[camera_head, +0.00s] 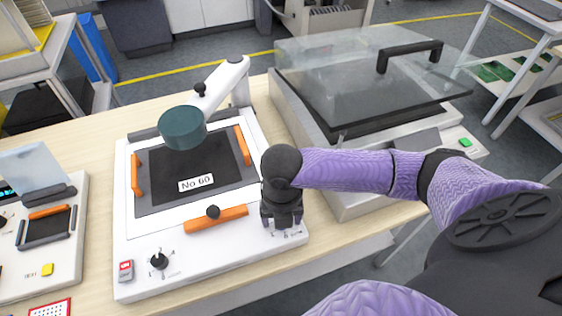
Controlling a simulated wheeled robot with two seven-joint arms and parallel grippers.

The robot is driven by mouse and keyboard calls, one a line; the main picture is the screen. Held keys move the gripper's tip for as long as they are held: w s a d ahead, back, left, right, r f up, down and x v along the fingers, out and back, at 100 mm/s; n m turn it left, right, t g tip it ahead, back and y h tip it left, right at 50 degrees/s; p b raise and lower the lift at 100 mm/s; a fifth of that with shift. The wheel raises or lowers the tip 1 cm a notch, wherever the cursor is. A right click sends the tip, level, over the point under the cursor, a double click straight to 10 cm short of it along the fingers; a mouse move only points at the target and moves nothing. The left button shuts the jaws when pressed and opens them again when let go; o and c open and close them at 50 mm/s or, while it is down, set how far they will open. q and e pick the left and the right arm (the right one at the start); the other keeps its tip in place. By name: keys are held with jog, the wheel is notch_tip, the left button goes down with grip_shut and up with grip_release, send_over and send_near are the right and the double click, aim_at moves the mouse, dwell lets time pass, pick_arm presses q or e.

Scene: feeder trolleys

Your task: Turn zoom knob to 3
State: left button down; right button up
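A white device with a dark plate labelled "No 60" (196,183) stands on the table. A black knob (159,261) with marks around it sits at its front left. My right gripper (283,222) points down over the device's front right corner. Small dial-like marks (288,235) show just below its fingers. Any knob there is hidden by the gripper, so I cannot tell whether the fingers hold one or where it points. The finger gap is too dark to read. My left gripper is out of view.
A teal round head (182,128) on a white arm hangs over the plate. A glass-lidded machine (345,75) stands to the right, and a smaller white device (70,265) to the left.

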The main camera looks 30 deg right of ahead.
grip_shut()
jog(key=shift+r, duration=0.1)
